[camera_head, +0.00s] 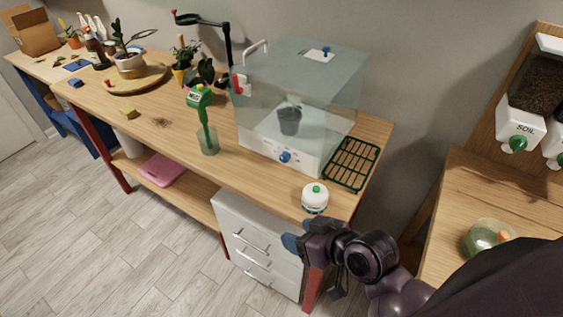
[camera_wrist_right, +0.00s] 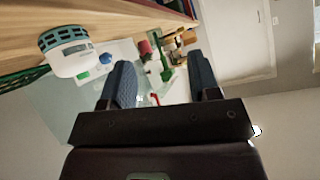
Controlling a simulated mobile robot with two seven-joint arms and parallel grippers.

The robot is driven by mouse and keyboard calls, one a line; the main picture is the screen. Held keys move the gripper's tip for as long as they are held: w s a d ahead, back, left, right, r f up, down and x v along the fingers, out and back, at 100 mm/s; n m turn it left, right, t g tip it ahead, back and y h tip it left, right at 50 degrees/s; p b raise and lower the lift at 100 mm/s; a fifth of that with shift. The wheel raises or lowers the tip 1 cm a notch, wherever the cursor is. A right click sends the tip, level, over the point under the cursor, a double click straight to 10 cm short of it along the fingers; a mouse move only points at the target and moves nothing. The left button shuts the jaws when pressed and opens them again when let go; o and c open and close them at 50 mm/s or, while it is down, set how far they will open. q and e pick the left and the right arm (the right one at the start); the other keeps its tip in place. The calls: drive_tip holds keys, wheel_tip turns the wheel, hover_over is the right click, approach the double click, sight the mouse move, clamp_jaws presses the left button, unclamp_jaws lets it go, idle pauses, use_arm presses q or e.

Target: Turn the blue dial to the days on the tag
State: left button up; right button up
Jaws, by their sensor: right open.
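The blue dial (camera_head: 285,157) is on the white front base of a clear box (camera_head: 300,85) on the wooden bench. It also shows small in the wrist view (camera_wrist_right: 106,58). A green stake with a white label (camera_head: 199,96) stands in a glass left of the box; its writing is too small to read. My right gripper (camera_head: 291,243) is in front of the bench edge, below and apart from the dial. In the wrist view its two blue fingers (camera_wrist_right: 163,82) are spread with nothing held. My left gripper is not in view.
A white jar with a green knob (camera_head: 315,199) stands at the bench's front edge, between my right gripper and the box. A green rack (camera_head: 352,163) lies right of the box. White drawers (camera_head: 258,245) are under the bench. The bench front left of the glass is mostly clear.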

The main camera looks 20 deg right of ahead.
drive_tip(key=w+a+r+m+t, duration=0.5)
drive_tip(key=w+r+m+t, duration=0.3)
drive_tip(key=w+r+t, duration=0.3)
drive_tip(key=w+d+f+m+g+h, duration=0.25)
drive_tip(key=w+f+m+h, duration=0.3)
drive_tip(key=m+h, duration=0.45)
drive_tip(key=m+g+h, duration=0.2)
drive_tip(key=g+h, duration=0.2)
drive_tip(key=g, duration=0.2)
approach(283, 159)
drive_tip(key=shift+s+a+r, duration=0.2)
drive_tip(key=shift+a+r, duration=0.15)
drive_tip(key=shift+a, duration=0.15)
drive_tip(key=shift+s+a+r, duration=0.25)
drive_tip(key=shift+a+r, duration=0.1)
drive_tip(key=shift+a, duration=0.1)
drive_tip(key=shift+d+f+g+h, duration=0.1)
drive_tip(key=shift+f+g+h, duration=0.3)
drive_tip(key=shift+f+g, duration=0.05)
drive_tip(key=shift+w+d+f, duration=0.1)
drive_tip(key=shift+w+d, duration=0.1)
drive_tip(key=x, duration=1)
drive_tip(key=shift+b, duration=0.35)
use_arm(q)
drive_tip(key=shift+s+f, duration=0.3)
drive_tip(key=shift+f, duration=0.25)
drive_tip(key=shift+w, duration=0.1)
use_arm(e)
drive_tip(key=shift+a, duration=0.1)
drive_tip(key=shift+c, duration=0.3)
